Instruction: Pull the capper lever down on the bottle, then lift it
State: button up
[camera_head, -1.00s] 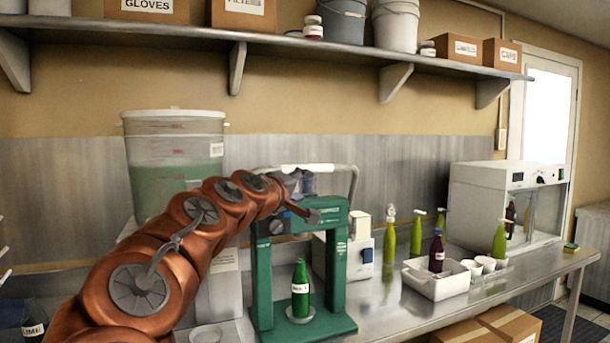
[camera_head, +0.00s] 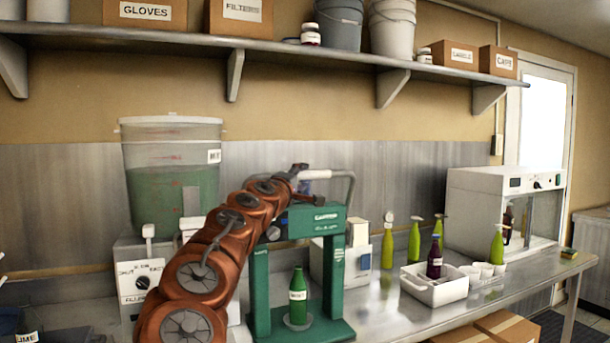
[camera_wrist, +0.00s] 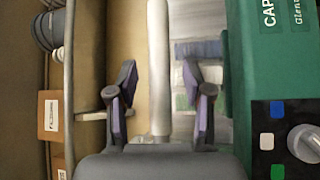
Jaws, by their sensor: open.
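The green bench capper (camera_head: 316,222) stands on the steel counter. Its lever (camera_head: 338,174) is up, with a pale grip bar across the top. A green bottle (camera_head: 298,295) with a white label stands upright on the capper's base, between its posts. My gripper (camera_head: 306,187) is at the left part of the lever, partly hidden by my arm. In the wrist view my gripper (camera_wrist: 159,78) is open, its fingers on either side of the pale lever bar (camera_wrist: 158,40). Gaps show between the bar and both fingers. The capper body (camera_wrist: 268,60) is to the right there.
A large bucket of green liquid (camera_head: 172,185) stands on the left. A white box (camera_head: 357,255), green bottles (camera_head: 414,242), a white tray (camera_head: 425,289) and a white cabinet (camera_head: 475,205) are on the right. A shelf (camera_head: 300,51) runs above the capper.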

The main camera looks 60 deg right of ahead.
aim_at(303, 177)
jog(key=shift+p+x, duration=0.3)
jog(key=shift+x, duration=1.25)
grip_shut()
